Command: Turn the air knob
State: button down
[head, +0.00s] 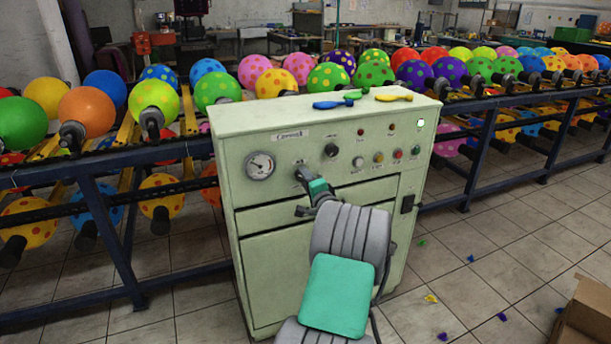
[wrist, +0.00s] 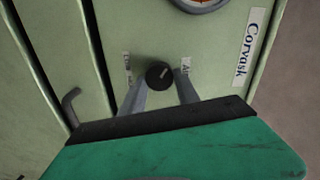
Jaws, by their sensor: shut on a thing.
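The air knob (wrist: 159,75) is a round black knob with a light pointer mark, on the pale green front of the machine (head: 290,280). In the wrist view the mark points up and to the right. A small label reading "Air" (wrist: 186,65) is beside the knob on the right, and another small label (wrist: 127,67) is on the left. My gripper (wrist: 161,80) has one grey finger on each side of the knob and is shut on it.
A round gauge (head: 260,165), a black knob (head: 331,150) and several coloured buttons (head: 378,157) are on the panel. Balloon-shaped pieces (head: 334,104) lie on top. Racks of balloons (head: 85,108) flank the machine. A cardboard box (head: 590,315) stands at lower right. A bent handle (wrist: 72,105) is near my gripper.

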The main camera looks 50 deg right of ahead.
jog(key=shift+f+m+p, duration=0.1)
jog(key=shift+m+p, duration=0.95)
jog(key=shift+m, duration=1.15)
jog(key=c, duration=0.9)
grip_release()
jog(key=v, duration=0.8)
jog(key=shift+w, duration=0.1)
